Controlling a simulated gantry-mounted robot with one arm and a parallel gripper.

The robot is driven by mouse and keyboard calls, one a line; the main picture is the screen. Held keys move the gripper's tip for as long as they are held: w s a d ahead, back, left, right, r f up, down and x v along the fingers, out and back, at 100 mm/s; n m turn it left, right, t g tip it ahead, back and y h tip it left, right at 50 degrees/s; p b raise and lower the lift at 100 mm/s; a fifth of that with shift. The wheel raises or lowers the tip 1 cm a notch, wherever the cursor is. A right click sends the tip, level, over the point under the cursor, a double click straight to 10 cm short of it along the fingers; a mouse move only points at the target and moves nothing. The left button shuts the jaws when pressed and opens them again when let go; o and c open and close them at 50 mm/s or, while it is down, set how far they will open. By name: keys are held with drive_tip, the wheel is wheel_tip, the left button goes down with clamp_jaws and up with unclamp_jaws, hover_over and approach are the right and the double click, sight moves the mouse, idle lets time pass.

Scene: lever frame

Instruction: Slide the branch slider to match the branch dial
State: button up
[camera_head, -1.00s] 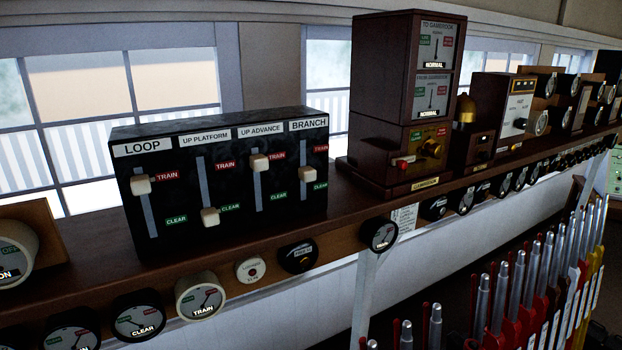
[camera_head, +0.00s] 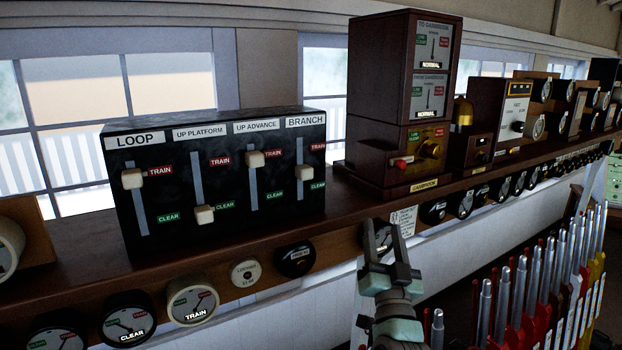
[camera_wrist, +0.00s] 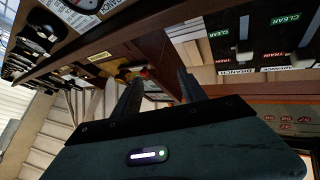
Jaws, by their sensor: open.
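The branch slider (camera_head: 306,173) is a white knob on the right-hand slot of the black panel (camera_head: 225,235), low in the slot beside the green CLEAR label. A round black dial (camera_head: 383,238) on the shelf front right of the panel is mostly hidden behind my gripper; it carries no branch label I can read. My gripper (camera_head: 386,222) is open and empty in front of that dial, below and right of the slider, apart from it. In the wrist view its fingers (camera_wrist: 160,88) are spread, and the BRANCH label (camera_wrist: 236,76) shows upside down at right.
Loop (camera_head: 132,179), up platform (camera_head: 204,215) and up advance (camera_head: 255,160) sliders stand left of the branch slider. A brown instrument cabinet (camera_head: 385,100) rises right of the panel. Several levers (camera_head: 520,290) stand at lower right. Space before the panel is clear.

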drive_tip(key=a+r+n+g+y+b, duration=0.1)
drive_tip(key=a+r+n+g+y, duration=0.15)
drive_tip(key=r+y, duration=0.2)
drive_tip(key=a+r+n+g+y, duration=0.1)
drive_tip(key=a+r+n+y, duration=0.15)
drive_tip(key=r+n, duration=0.2)
drive_tip(key=n+g+y, duration=0.3)
drive_tip(key=g, duration=0.1)
approach(308, 169)
drive_tip(key=p+x, duration=0.2)
drive_tip(key=x, duration=0.6)
drive_tip(key=shift+w+a+p, duration=0.2)
drive_tip(key=shift+w+p, duration=0.15)
drive_tip(key=shift+c, duration=0.3)
clamp_jaws()
